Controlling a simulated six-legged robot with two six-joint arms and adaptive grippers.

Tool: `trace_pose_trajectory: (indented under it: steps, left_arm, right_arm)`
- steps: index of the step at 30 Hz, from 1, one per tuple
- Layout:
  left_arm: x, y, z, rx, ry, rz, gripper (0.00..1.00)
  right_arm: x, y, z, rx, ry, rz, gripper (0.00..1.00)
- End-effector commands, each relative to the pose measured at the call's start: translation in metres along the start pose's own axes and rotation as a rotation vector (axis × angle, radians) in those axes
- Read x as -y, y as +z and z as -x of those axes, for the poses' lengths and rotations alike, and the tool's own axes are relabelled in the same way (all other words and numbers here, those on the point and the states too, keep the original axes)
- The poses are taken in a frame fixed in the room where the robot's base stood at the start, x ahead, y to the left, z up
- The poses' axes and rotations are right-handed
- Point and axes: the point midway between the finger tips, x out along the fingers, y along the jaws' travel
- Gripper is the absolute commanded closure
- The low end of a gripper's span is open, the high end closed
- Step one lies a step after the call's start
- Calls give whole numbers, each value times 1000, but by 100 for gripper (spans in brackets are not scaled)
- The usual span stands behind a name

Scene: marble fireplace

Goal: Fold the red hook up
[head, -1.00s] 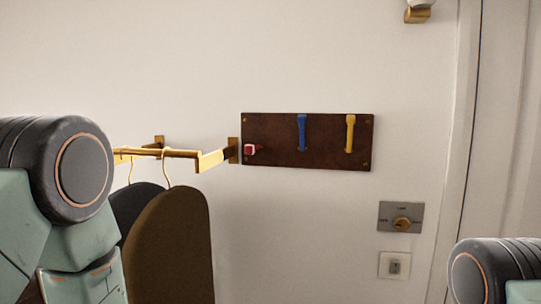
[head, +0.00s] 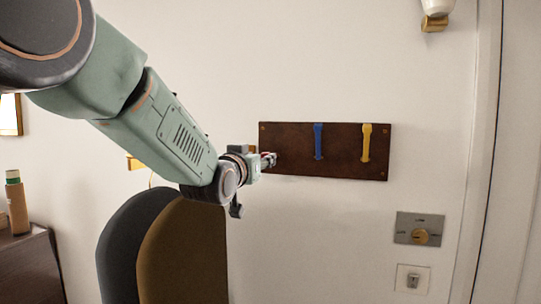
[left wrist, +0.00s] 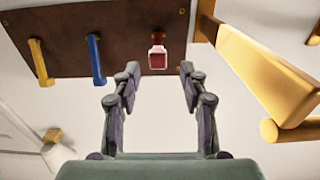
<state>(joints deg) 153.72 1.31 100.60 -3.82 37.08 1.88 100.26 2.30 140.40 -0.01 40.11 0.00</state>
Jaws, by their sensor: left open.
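The red hook (left wrist: 157,57) juts out from the dark brown board toward the camera in the left wrist view, its pale-edged end facing me. In the head view it is hidden behind my left gripper (head: 267,159), at the board's left end. In the left wrist view my left gripper (left wrist: 159,78) is open, its fingers apart on either side of the red hook's line, with the hook just beyond the fingertips. I see no contact. My right gripper is out of view.
A brass rail (left wrist: 265,70) projects from the wall close beside the gripper in the left wrist view. A switch plate (head: 419,229) is at lower right. The wall below the board is clear.

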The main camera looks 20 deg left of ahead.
Motion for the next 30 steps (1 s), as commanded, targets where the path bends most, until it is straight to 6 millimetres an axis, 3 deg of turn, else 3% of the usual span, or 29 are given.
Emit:
trace_pose_trajectory:
  steps: [6,12,24,30]
  left_arm:
    - [-1,-1,-32,3,1,0,57]
    - [-3,0,-49,3,3,0,57]
    - [-5,1,-55,4,4,0,57]
    - [-5,1,-55,4,4,0,74]
  right_arm:
    - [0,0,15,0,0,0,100]
    - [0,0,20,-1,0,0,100]
    - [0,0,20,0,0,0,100]
    - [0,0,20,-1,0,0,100]
